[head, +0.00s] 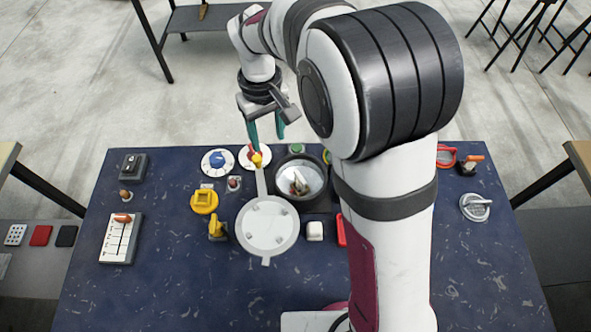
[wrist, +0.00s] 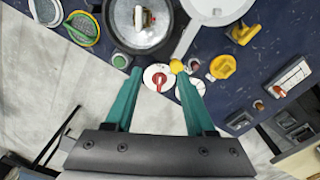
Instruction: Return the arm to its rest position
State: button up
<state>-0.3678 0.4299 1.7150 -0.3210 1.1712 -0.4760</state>
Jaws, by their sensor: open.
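My gripper (head: 266,140) hangs over the far edge of the blue table (head: 160,290), with its teal fingers pointing down. It also shows in the wrist view (wrist: 158,75), where the two fingers stand apart with nothing held between them. Below the fingertips are a white dial with a red handle (wrist: 158,78) and a small yellow knob (head: 257,160). My arm rises from the table's near edge and bends toward the far side, hiding part of the table right of the middle.
A dark pot with a shiny lid (head: 313,178) and a round white plate-like part (head: 267,245) stand mid-table. Around them are a blue dial (head: 217,162), a yellow knob (head: 204,201), a lever box (head: 121,238) and a black switch (head: 131,165). The table's near left is clear.

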jog(key=s+d+r+m, duration=0.1)
jog(key=s+d+m, duration=0.2)
jog(key=s, duration=0.5)
jog(key=s+d+r+m+y, duration=0.1)
jog(key=s+d+m, duration=0.3)
jog(key=s, duration=0.4)
jog(key=s+d+r+m, duration=0.3)
jog(key=s+d+m, duration=0.1)
jog(key=s, duration=0.4)
jog(key=shift+s+m+y, duration=0.3)
jog(key=shift+s+y, duration=0.1)
